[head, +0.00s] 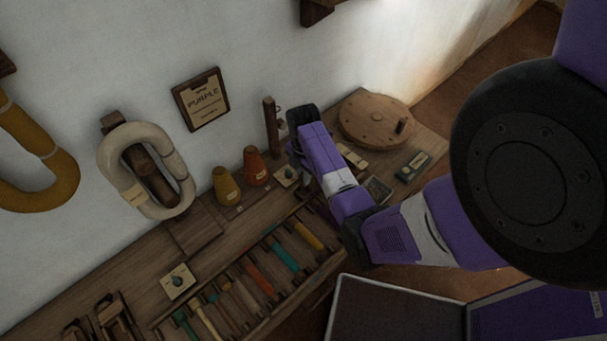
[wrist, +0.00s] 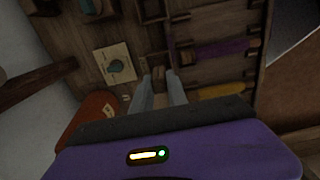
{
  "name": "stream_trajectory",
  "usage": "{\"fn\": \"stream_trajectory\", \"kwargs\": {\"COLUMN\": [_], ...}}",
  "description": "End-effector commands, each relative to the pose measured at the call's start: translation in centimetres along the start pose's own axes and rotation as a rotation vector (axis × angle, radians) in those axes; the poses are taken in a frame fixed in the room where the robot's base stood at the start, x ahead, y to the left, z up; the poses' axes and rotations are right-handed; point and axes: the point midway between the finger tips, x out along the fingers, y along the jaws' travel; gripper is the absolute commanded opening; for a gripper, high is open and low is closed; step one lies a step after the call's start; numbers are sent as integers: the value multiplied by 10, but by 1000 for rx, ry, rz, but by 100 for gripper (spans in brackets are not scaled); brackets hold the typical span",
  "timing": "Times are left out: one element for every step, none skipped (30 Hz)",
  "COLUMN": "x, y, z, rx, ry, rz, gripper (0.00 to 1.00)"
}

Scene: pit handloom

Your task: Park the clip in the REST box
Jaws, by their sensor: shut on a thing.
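My gripper (wrist: 160,82) points down over the wooden bench in the wrist view. Its two pale fingers are shut on a small brown wooden piece, which looks like the clip (wrist: 158,75). In the head view my gripper and the clip are hidden behind my purple arm, near the orange cone. Small dark wooden compartments (wrist: 151,10) lie beyond the fingers in the wrist view. I cannot read a REST label on any of them, so I cannot tell which is the REST box.
A knobbed card (wrist: 116,63) and an orange cone (wrist: 92,112) are left of the fingers. A rack with purple (wrist: 226,48) and yellow bobbins is on the right.

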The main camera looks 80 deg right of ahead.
Motion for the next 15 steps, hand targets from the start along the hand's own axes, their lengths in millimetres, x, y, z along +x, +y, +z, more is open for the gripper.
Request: {"fn": "stream_trajectory", "kwargs": {"x": [10,12,16,18,21,23,25,27,31,34,36,40,42,44,47], "y": [0,0,0,0,0,0,0,0,0,0,0,0,0,0,0], "z": [0,0,0,0,0,0,0,0,0,0,0,0,0,0,0], "rx": [1,1,1,1,1,1,0,0,0,0,0,-1,-1,-1,-1], "ry": [0,0,0,0,0,0,0,1,0,0,0,0,0,0,0], "rz": [0,0,0,0,0,0,-1,-1,-1,0,0,0,0,-1,-1], "gripper": [0,0,0,0,0,0,0,0,0,0,0,0,0,0,0]}}
